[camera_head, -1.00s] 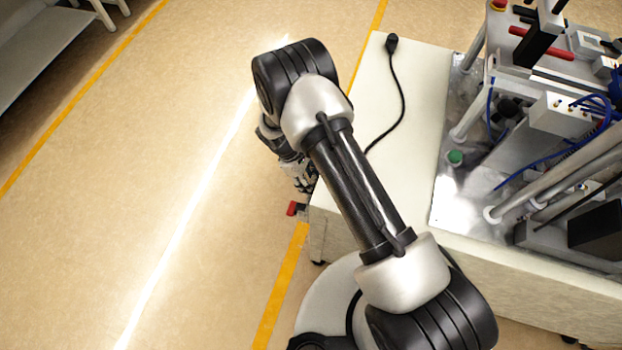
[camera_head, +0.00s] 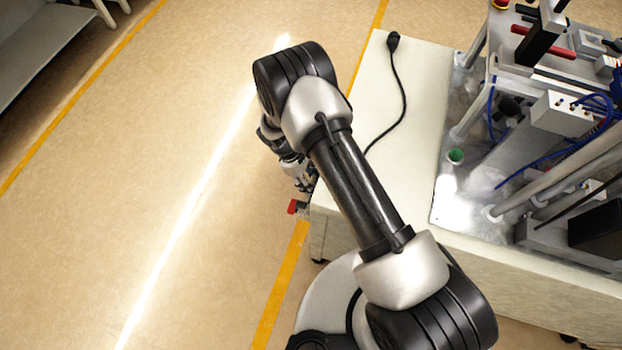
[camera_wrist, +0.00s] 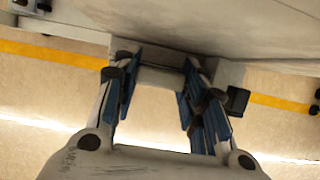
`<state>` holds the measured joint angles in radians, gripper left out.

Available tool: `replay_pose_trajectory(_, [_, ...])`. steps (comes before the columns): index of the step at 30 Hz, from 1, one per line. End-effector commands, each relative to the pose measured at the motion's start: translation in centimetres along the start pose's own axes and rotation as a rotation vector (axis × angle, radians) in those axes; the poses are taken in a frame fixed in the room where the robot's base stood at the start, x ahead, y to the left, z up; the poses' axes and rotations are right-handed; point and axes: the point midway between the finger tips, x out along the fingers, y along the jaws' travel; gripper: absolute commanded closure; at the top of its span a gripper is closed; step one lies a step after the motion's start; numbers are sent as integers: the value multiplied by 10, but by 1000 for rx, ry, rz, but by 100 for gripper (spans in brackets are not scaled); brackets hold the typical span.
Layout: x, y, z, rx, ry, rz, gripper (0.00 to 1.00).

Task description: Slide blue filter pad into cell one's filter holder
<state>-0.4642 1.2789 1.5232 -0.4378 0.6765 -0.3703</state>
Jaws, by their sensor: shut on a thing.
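My gripper (camera_wrist: 157,90) is in the wrist view, with blue strips along both fingers. The fingers stand apart with a pale grey piece (camera_wrist: 158,79) between them, and they are shut on it. I cannot tell whether the grey piece is a part of the table side or a separate thing. In the head view my gripper (camera_head: 302,180) is mostly hidden behind my arm, low beside the table's left end. No separate blue filter pad can be made out. Cell one's filter holder cannot be picked out.
The pale table (camera_head: 400,150) carries a black cable (camera_head: 404,92) and, at right, a machine with posts (camera_head: 545,185), blue tubes and a green-topped fitting (camera_head: 455,156). A small red part (camera_head: 293,207) shows by the table's near left corner. Open floor (camera_head: 150,200) lies left.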

Motion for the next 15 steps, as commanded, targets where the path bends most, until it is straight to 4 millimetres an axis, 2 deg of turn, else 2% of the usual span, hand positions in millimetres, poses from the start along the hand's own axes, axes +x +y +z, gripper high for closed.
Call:
replay_pose_trajectory(1, [7, -3, 2, 1, -6, -8, 85])
replay_pose_trajectory(15, [22, -4, 0, 2, -10, -12, 85])
